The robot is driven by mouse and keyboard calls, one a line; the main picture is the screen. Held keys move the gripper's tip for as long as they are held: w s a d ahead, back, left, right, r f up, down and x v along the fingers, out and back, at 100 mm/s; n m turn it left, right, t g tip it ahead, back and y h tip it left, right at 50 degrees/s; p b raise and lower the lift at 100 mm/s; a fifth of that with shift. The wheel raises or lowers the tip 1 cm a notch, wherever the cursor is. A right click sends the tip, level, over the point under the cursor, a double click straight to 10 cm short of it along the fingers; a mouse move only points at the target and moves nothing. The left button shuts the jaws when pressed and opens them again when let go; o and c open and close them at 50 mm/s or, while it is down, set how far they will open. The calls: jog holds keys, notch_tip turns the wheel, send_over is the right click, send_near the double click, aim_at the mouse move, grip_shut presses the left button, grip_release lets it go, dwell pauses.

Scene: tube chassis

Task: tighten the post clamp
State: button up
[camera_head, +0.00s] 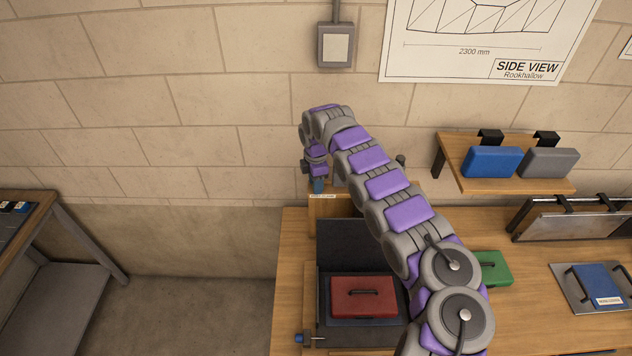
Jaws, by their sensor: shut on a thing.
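My arm reaches up and over the bench to its far left corner. My gripper (315,173) points down there and is shut on a small blue knob (319,187), which I take to be the post clamp's. The knob sits at the top of a wooden block or post (325,212), just above a small pale label (322,196) whose text is too small to read surely. My wrist and fingers hide most of the clamp, so its jaw gap cannot be seen.
A black fixture (343,240) holds a red block with a handle (363,296). Another blue knob (299,338) sticks out at its lower left. A green block (492,268) lies right of my arm. A shelf (505,178) stands farther right. Floor is clear left of the bench.

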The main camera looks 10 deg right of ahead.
jog(key=shift+w+d+r, duration=0.1)
jog(key=shift+d, duration=0.4)
jog(key=shift+m, duration=0.4)
jog(key=shift+w+m, duration=0.1)
jog(key=shift+m, duration=0.5)
jog(key=m+b, duration=0.1)
jog(key=m, duration=0.3)
jog(key=shift+b, duration=0.35)
jog(key=shift+m+b, duration=0.6)
jog(key=shift+m, duration=1.8)
